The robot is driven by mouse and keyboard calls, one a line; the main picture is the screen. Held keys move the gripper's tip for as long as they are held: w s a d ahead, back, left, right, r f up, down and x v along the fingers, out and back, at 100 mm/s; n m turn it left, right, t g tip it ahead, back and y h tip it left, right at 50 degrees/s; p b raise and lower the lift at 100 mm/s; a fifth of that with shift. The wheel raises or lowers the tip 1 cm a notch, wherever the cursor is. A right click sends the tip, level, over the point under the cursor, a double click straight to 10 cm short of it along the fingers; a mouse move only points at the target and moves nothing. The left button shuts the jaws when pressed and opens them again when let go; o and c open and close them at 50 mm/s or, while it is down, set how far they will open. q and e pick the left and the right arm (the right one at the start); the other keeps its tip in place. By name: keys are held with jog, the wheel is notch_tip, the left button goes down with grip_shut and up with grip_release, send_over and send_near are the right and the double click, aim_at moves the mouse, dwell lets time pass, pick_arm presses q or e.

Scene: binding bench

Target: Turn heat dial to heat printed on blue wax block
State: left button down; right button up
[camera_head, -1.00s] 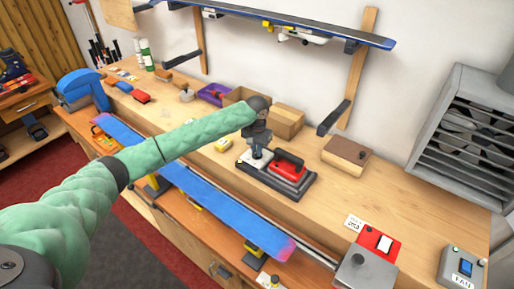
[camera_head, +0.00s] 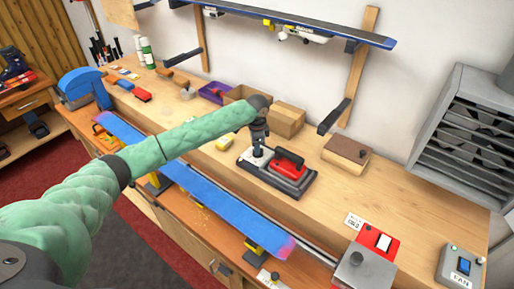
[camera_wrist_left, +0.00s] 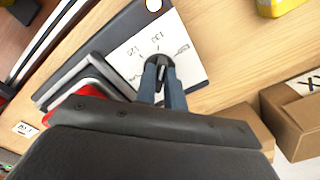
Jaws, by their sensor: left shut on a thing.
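The red-handled iron (camera_head: 287,162) sits on a dark base plate on the bench. The heat dial (camera_wrist_left: 157,60) is a small dark knob on a white panel with printed numbers (camera_wrist_left: 137,50), best seen in the wrist view. My left gripper (camera_wrist_left: 162,74) points down at the panel, its two fingers shut on the dial. In the head view the left gripper (camera_head: 258,150) stands over the left end of the iron's base and hides the dial. The exact dial setting is too small to read surely. I cannot make out a blue wax block. My right gripper is not in view.
A yellow block (camera_head: 223,143) lies left of the iron. Cardboard boxes (camera_head: 287,120) and a brown block (camera_head: 346,153) stand behind it. A blue ski (camera_head: 225,205) lies along the front edge.

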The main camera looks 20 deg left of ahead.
pick_arm(q)
jog(key=m, duration=0.2)
jog(key=shift+w+m, duration=0.1)
jog(key=shift+m, duration=0.3)
jog(key=m, duration=0.3)
jog(key=shift+r+b, duration=0.1)
jog(key=shift+b, duration=0.25)
jog(key=shift+w+m, duration=0.1)
jog(key=shift+m, duration=0.2)
jog(key=c, duration=1.6)
grip_release()
jog(key=shift+a, duration=0.1)
jog(key=shift+o, duration=0.6)
